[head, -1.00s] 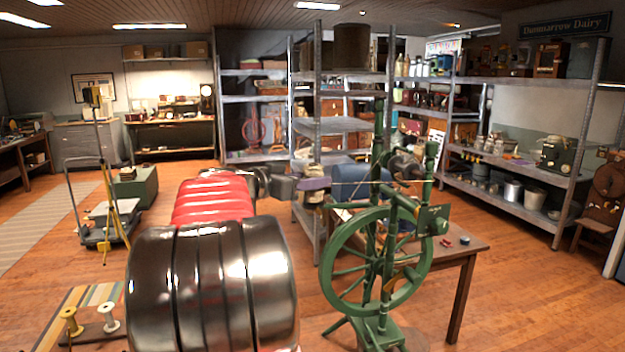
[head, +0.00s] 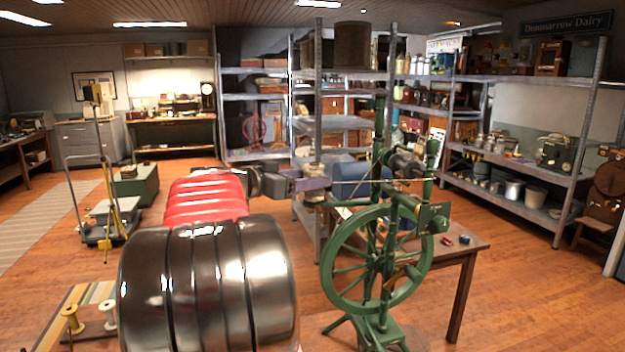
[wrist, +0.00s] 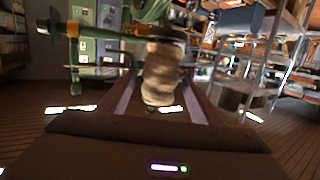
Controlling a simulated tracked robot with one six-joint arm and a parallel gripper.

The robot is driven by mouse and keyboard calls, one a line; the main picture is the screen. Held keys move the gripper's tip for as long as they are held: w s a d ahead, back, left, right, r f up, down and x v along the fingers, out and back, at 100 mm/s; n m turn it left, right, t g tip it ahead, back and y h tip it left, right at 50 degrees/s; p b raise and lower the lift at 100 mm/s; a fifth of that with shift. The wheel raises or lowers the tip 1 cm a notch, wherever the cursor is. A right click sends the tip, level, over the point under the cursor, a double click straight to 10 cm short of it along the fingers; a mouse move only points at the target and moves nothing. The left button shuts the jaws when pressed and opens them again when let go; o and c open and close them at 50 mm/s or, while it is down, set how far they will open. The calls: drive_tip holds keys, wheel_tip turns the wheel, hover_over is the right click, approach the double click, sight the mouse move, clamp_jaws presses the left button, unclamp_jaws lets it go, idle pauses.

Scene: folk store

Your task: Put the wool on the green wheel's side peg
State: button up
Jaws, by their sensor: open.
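The green wheel (head: 378,262) stands on the floor at right of centre. Its green frame and an orange-tipped bar (wrist: 98,34) show in the upside-down wrist view. My gripper (head: 318,184) is left of the wheel's upper frame, with purple fingers. In the wrist view my gripper (wrist: 160,100) is open, one finger on each side of the wool. The wool (wrist: 163,72) is a beige banded bundle with a dark end, close to the green frame. In the head view my fingers partly hide it. I cannot tell whether it is around the side peg or touching a finger.
A wooden table (head: 466,252) stands right behind the wheel, with small red and blue items on it. Grey metal shelves (head: 318,130) stand behind the gripper. Two spools (head: 72,318) are at the lower left.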

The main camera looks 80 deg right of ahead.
drive_tip(key=v, duration=1.2)
drive_tip(key=shift+d+f, duration=0.1)
idle(0.8)
